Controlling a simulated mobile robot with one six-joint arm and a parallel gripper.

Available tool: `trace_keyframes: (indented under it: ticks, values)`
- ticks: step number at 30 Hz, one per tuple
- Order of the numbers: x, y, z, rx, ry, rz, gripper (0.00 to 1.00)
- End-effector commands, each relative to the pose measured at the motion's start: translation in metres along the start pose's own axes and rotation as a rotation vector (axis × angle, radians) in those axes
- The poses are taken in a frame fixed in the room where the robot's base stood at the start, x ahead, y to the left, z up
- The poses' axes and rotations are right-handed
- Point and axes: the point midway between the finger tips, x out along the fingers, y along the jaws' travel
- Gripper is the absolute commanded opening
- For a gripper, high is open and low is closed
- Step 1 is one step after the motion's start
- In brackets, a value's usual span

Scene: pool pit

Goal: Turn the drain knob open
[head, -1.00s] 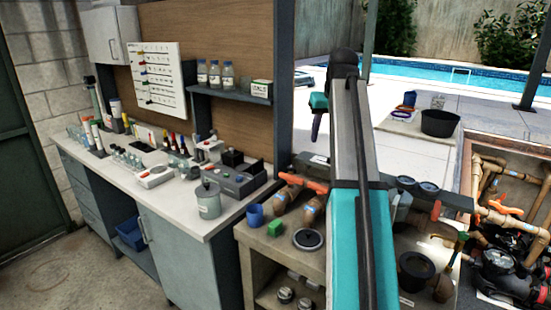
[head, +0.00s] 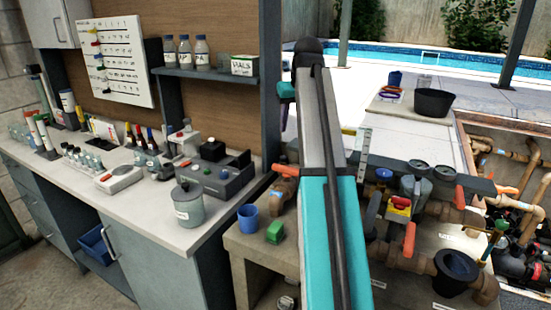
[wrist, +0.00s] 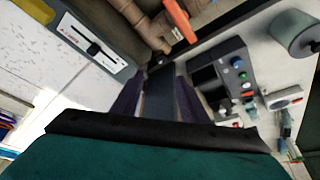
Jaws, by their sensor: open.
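I cannot tell for sure which fitting is the drain knob. A small green-topped tap (head: 501,226) stands at the edge of the pit on the right in the head view. Orange valve handles show on the pipework, one upright (head: 409,240) right of my arm and one (head: 285,171) left of it. In the wrist view, an orange handle (wrist: 180,18) on a brown pipe is at the top, beyond my gripper.
A counter (head: 140,215) on the left holds a grey canister (head: 188,205), a console (head: 215,175) and bottles. A blue cup (head: 247,217) and green block (head: 275,231) stand on the concrete bench. A black bucket (head: 433,103) is by the pool. The pit's pipes fill the right.

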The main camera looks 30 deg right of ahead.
Motion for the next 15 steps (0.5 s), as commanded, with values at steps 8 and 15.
trace_keyframes:
  ticks: [8,15]
  values:
    - [0.01,-0.008,0.002,-0.01,0.0,-0.004,0.4]
    - [0.01,-0.012,0.002,-0.015,0.0,-0.006,0.4]
